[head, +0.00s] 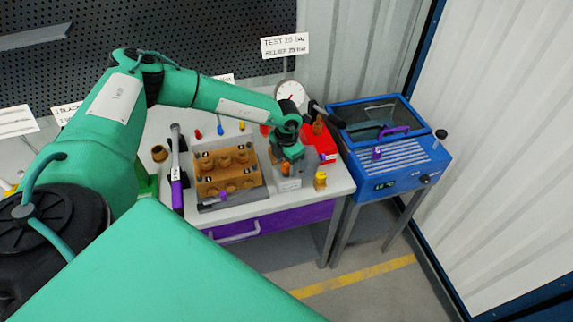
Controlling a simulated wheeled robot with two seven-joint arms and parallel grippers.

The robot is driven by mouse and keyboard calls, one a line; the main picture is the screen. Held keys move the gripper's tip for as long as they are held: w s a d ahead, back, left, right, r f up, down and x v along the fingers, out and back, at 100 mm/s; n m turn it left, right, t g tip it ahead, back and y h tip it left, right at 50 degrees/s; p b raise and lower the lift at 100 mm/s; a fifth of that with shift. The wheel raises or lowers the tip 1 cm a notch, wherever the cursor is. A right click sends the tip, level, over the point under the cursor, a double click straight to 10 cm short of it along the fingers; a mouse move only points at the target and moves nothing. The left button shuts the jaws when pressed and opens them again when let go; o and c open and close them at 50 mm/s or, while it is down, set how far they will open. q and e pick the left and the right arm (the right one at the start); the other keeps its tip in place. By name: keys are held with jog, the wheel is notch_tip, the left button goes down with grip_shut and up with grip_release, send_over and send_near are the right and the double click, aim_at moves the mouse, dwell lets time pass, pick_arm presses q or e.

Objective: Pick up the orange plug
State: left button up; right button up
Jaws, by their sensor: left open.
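The left gripper (289,169) hangs pointing down over the right part of the workbench, just above a small light grey block (287,184). Its jaws are open, but the fingertips are small and partly merge with the block. An orange upright piece (318,126) stands at the red tray, right of and behind the gripper; I cannot tell for sure whether it is the orange plug. A yellow-orange fitting (320,181) stands near the bench's front right corner, right of the gripper. The right gripper is not in view.
A wooden block with holes (226,172) sits left of the gripper. A red tray (327,150), a round gauge (290,94) and a purple-handled tool (176,185) are on the bench (342,180). A blue machine (400,160) stands to the right.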

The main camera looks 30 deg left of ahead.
pick_arm(q)
jog(key=shift+f, duration=0.25)
grip_shut()
jog(key=shift+r, duration=0.1)
